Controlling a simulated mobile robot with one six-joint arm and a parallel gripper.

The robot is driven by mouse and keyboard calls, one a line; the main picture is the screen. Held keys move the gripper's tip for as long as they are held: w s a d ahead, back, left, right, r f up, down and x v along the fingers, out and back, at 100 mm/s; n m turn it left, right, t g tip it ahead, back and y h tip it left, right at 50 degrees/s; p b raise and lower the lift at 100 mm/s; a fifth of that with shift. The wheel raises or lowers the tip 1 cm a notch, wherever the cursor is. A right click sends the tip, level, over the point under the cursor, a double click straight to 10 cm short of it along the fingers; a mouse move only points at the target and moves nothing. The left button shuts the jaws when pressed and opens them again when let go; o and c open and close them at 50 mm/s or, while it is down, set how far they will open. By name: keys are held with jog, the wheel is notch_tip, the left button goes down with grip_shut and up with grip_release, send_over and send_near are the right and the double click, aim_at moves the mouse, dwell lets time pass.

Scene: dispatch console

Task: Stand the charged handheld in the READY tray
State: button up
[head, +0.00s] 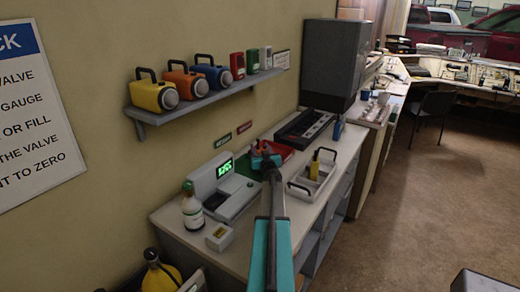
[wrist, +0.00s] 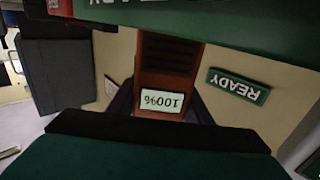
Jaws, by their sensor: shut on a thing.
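I cannot tell if that end touches the tray floor. In the head view my gripper (head: 266,163) is over the green tray (head: 255,163), hiding much of it.
A green READY sign (wrist: 239,86) is on the wall. A red tray (head: 285,152) adjoins the green one. A charger with a green display (head: 225,186), a bottle (head: 192,208) and a white box (head: 219,236) stand left. A pale tray (head: 300,187) holding a yellow handheld (head: 314,168) is right.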

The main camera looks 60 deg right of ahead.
jog(key=shift+f, duration=0.1)
jog(key=o, duration=1.4)
jog(key=b+v, duration=0.1)
jog(key=v, duration=0.6)
jog(key=shift+s+a, duration=0.2)
jog(key=shift+r, duration=0.25)
